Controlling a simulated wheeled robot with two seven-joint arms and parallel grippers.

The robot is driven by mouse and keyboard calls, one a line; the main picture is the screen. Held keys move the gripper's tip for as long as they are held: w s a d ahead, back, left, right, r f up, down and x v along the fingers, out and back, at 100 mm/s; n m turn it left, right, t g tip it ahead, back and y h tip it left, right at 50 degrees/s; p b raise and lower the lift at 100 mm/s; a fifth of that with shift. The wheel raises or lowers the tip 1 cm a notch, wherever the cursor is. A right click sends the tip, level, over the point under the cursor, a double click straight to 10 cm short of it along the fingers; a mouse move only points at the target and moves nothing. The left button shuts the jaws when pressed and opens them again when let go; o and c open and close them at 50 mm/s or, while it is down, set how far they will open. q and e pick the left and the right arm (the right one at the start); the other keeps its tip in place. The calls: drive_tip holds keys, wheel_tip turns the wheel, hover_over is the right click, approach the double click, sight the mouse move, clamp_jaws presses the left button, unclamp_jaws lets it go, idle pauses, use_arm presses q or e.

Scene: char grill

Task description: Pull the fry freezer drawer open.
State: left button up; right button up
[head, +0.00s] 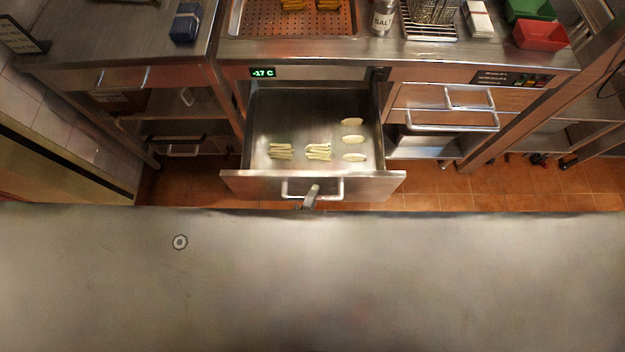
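The fry freezer drawer (235,187) is pulled out from under the counter, below a green "-17 C" display (262,73). Inside it lie two bundles of pale fries (281,151) and a column of three pale oval pieces (354,140). Its bar handle (340,189) is on the front panel. The tip of my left gripper (311,194) is at the middle of this handle, overlapping it in the picture. Whether its fingers are closed around the bar cannot be made out. The rest of that arm is hidden. My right gripper is not in view.
A wide grey surface fills the lower half of the view and hides what is below it. To the right are shut drawers with bar handles (452,127). The counter above holds a salt shaker (382,18), a red tray (541,35) and a blue box (186,23).

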use_arm(q)
drive_tip(key=shift+s+a, duration=0.1)
drive_tip(key=shift+s, duration=0.2)
drive_tip(key=b+v, duration=0.1)
drive_tip(key=v, duration=0.9)
drive_tip(key=shift+b, duration=0.3)
drive_tip(key=shift+s+r, duration=0.1)
